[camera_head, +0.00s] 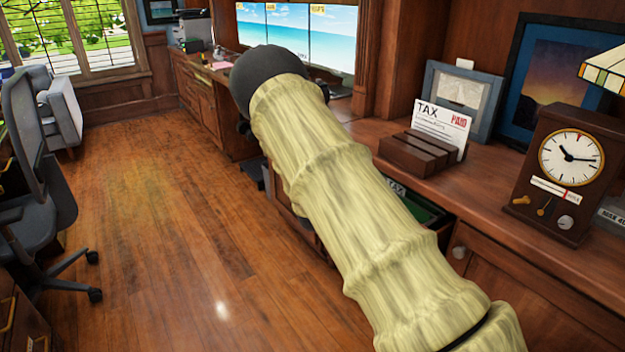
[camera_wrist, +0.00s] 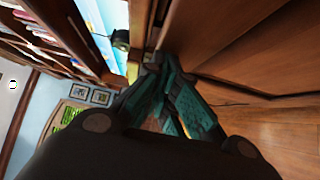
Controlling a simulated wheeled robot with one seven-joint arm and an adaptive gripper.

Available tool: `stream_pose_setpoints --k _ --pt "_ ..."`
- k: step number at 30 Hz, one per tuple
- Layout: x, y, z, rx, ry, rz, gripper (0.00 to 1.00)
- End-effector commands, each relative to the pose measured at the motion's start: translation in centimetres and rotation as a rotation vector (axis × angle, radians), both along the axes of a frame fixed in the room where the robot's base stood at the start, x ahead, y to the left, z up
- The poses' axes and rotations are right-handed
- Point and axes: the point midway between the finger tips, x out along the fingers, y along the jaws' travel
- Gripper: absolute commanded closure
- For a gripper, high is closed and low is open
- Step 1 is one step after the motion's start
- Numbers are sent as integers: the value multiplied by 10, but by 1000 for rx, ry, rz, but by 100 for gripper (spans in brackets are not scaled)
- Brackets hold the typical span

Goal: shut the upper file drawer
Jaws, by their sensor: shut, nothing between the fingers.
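The upper file drawer (camera_head: 443,234) stands open under the wooden counter in the head view. Green hanging files (camera_head: 422,208) show inside it, one with a TAX label. My arm crosses in front and hides much of the drawer, including most of its front. In the wrist view my gripper (camera_wrist: 157,64) has its teal fingers together, with nothing between them. A brown wooden face (camera_wrist: 235,45) lies close to the right of the fingertips. I cannot tell whether it is the drawer or whether they touch. The fingers are hidden in the head view.
The counter (camera_head: 480,190) holds a letter rack (camera_head: 415,157) with TAX papers, picture frames and a clock (camera_head: 565,170). An office chair (camera_head: 35,190) stands at left. The wood floor (camera_head: 170,210) between is clear.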

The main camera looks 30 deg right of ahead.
Motion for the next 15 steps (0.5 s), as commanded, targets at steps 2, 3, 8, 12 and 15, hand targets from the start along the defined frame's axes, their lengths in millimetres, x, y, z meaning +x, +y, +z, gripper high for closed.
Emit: stream_pose_setpoints --k 2,3,8,12,15 --pt "1 -17 0 -2 2 -2 100" --pt "1 -25 0 -2 1 -3 100" --pt "4 -54 0 -2 1 -2 100" --pt "5 -77 0 -2 1 -2 100" --pt "7 -90 0 -2 1 -1 100"
